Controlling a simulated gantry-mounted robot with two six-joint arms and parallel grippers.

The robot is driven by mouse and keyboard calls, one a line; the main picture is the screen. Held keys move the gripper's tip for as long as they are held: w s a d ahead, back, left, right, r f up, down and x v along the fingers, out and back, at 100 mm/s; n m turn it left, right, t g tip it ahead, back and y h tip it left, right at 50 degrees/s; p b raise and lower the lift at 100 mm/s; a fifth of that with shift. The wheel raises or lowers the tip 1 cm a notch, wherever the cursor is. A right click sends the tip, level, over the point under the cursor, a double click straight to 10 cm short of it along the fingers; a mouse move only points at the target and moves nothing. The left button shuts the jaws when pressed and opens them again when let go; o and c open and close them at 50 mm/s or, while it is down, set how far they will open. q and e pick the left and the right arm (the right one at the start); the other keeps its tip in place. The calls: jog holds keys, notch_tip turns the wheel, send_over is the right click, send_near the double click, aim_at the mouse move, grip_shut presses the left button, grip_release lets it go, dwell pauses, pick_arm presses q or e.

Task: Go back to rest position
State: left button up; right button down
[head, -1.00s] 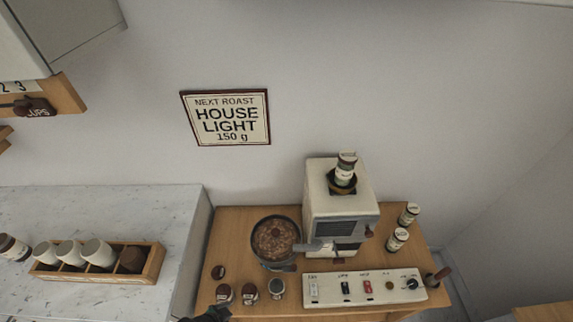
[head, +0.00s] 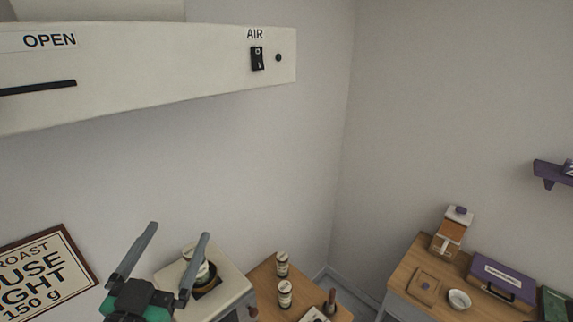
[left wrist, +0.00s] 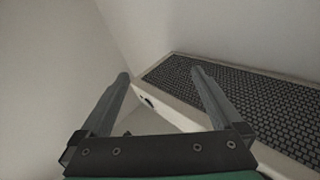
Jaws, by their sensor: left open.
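My left gripper (head: 172,262) is raised in front of the white roaster (head: 232,284) in the head view, at the lower left. Its two grey fingers are spread apart with nothing between them. Behind it a canister with a pale label (head: 199,266) sits in the dark funnel on top of the roaster, partly covered by a finger. In the left wrist view the open gripper (left wrist: 160,85) also shows empty, with pale wall and the dark meshed underside of a white unit beyond it. My right gripper is not in view.
A white hood (head: 180,75) marked OPEN and AIR hangs above. Two small canisters (head: 285,294) stand right of the roaster. At the right, a wooden side table (head: 396,282) holds a carton (head: 452,232), a purple case (head: 502,279) and a small white bowl (head: 459,299).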

pick_arm(q)
jog(key=s+d+r+n+t+p, duration=0.1)
jog(key=s+r+t+p, duration=0.3)
jog(key=r, duration=0.9)
jog(key=s+d+r+t+h+p, duration=0.1)
jog(key=s+r+p, duration=0.4)
jog(key=r, duration=0.7)
jog(key=s+d+r+n+t+p, duration=0.1)
jog(key=s+r+t+p, duration=0.3)
jog(key=r, duration=0.9)
notch_tip(320, 180, down, 44)
jog(key=s+g+b, duration=0.1)
jog(key=b, duration=4.2)
jog(key=shift+a, duration=0.25)
jog(key=shift+r, duration=0.1)
jog(key=shift+c, duration=0.2)
